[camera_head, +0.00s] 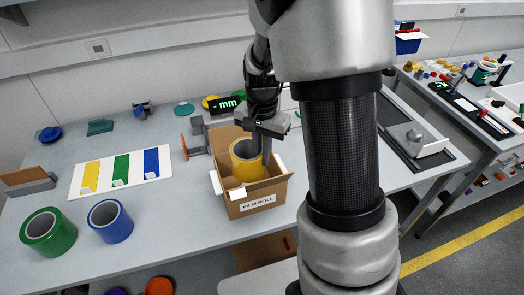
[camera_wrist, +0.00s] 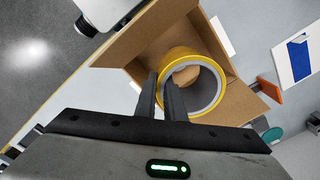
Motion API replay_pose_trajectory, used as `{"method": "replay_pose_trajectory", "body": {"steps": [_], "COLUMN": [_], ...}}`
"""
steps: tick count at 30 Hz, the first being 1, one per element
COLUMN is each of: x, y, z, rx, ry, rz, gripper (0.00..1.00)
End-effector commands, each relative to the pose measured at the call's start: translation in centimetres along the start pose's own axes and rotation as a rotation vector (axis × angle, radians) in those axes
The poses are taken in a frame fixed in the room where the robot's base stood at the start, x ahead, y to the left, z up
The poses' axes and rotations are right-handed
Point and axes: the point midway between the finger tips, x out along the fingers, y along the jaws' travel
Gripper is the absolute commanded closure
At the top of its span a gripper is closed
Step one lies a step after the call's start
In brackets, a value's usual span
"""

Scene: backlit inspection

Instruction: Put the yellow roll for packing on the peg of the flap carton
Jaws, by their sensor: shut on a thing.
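The yellow roll (camera_head: 241,170) is inside the open flap carton (camera_head: 246,209), which is labelled "FILM ROLL", and its upper part stands above the carton's front edge. My gripper (camera_head: 265,154) reaches down into the carton and is shut on the roll's wall. In the wrist view the two fingers (camera_wrist: 163,82) pinch the near side of the yellow roll (camera_wrist: 222,108). I cannot tell whether the roll rests on the carton floor.
A green roll (camera_head: 68,238) and a blue roll (camera_head: 128,225) stand on the table at left, near a white sheet (camera_head: 146,163) with yellow, green and blue stripes. An orange-edged holder (camera_head: 185,147) stands close behind the carton. The carton's flaps are spread outward.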

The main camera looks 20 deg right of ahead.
Motion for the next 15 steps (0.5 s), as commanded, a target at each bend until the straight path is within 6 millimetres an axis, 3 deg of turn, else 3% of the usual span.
{"method": "replay_pose_trajectory", "body": {"steps": [5, 15], "x": [-0.1, 2.3], "y": [0.0, 0.0], "z": [0.0, 0.0], "rx": [-0.001, -0.001], "ry": [0.001, 0.001], "rz": [-0.001, 0.000], "gripper": [1.00, 1.00]}}
